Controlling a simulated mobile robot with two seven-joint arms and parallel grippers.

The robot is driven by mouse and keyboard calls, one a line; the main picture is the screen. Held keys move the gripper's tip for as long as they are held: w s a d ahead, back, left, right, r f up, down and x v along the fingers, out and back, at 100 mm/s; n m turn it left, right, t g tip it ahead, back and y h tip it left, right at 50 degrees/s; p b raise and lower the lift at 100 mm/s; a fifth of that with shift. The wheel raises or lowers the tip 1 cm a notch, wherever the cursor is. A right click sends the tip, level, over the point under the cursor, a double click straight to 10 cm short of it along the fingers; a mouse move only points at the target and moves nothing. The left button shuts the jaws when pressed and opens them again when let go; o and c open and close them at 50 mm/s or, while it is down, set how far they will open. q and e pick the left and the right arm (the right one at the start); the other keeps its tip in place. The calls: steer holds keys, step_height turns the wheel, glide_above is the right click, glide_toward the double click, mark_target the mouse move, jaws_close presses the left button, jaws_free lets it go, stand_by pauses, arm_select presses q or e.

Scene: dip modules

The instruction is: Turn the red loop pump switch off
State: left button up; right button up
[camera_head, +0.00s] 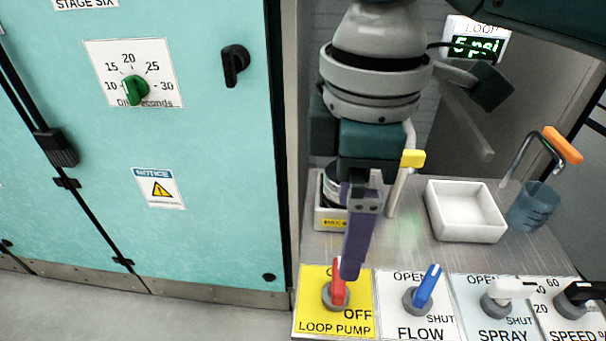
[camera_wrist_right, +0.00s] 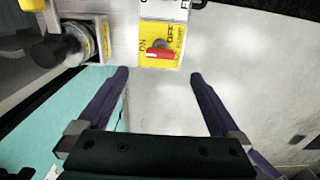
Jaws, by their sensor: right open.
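The red loop pump switch (camera_head: 338,287) is a red lever on a grey round base on a yellow plate (camera_head: 311,277) at the bottom of the head view. Its lever points up there, away from the OFF mark at its lower right. In the right wrist view the red lever (camera_wrist_right: 160,53) lies sideways, pointing left, near the ON mark. My right gripper (camera_head: 352,270) reaches down over the plate, its purple finger partly covering it. In the wrist view the right gripper (camera_wrist_right: 158,75) is open and empty, the lever beyond and between its fingertips. My left gripper is not in view.
The blue flow switch (camera_head: 427,287), white spray lever (camera_head: 512,289) and black speed knob (camera_head: 580,292) stand to the right. Behind are a white tray (camera_head: 468,232), a blue cup (camera_head: 534,208) and a yellow-handled valve (camera_head: 412,159). A teal cabinet (camera_head: 215,110) stands at left.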

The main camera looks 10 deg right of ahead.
mark_target(337, 287)
step_height(337, 287, down, 10)
steer(key=b, duration=0.3)
steer(key=shift+c, duration=0.2)
steer(key=shift+r, duration=0.1)
steer(key=c, duration=1.3)
